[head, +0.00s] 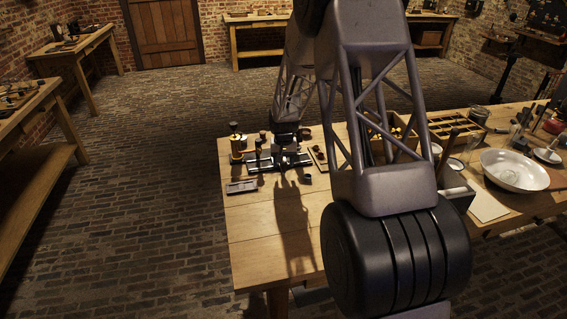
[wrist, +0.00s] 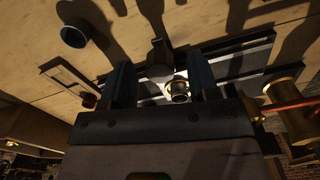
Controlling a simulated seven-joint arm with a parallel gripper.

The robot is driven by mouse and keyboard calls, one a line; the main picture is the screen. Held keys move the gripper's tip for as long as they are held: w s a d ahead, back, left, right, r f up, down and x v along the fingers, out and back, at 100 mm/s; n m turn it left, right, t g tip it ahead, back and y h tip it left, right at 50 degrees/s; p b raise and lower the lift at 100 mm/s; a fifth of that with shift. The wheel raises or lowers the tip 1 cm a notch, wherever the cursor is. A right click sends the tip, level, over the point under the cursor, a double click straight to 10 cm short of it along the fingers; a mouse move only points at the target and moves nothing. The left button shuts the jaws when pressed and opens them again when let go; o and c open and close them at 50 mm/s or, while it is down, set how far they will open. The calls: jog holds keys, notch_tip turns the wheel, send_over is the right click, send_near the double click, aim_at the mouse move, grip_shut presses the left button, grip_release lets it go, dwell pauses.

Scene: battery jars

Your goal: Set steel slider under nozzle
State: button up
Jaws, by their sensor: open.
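My gripper (head: 287,143) is over the dark bench apparatus (head: 264,167) on the near left of the wooden table. In the wrist view the two fingers of my gripper (wrist: 161,72) stand apart. Between them show a dark upright piece (wrist: 159,55), a pale metal surface and a round brass fitting (wrist: 178,88). The upright piece may be the steel slider's handle; I cannot tell for sure, nor whether a finger touches it. Long dark rails (wrist: 235,60) run beside the right finger. I cannot make out which brass part is the nozzle.
A brass-and-black post (head: 236,145) stands left of the apparatus. A flat grey tray (head: 242,186) lies in front, and a small dark cup (head: 307,178) stands to the right. A white bowl (head: 513,170) is farther right. The table's front left is clear.

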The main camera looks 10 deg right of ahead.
jog(key=shift+f, duration=0.25)
jog(key=shift+c, duration=0.2)
grip_shut()
jog(key=shift+a, duration=4.25)
jog(key=shift+o, duration=0.2)
grip_release()
jog(key=shift+r, duration=0.15)
notch_tip(320, 180, up, 8)
jog(key=shift+f, duration=0.25)
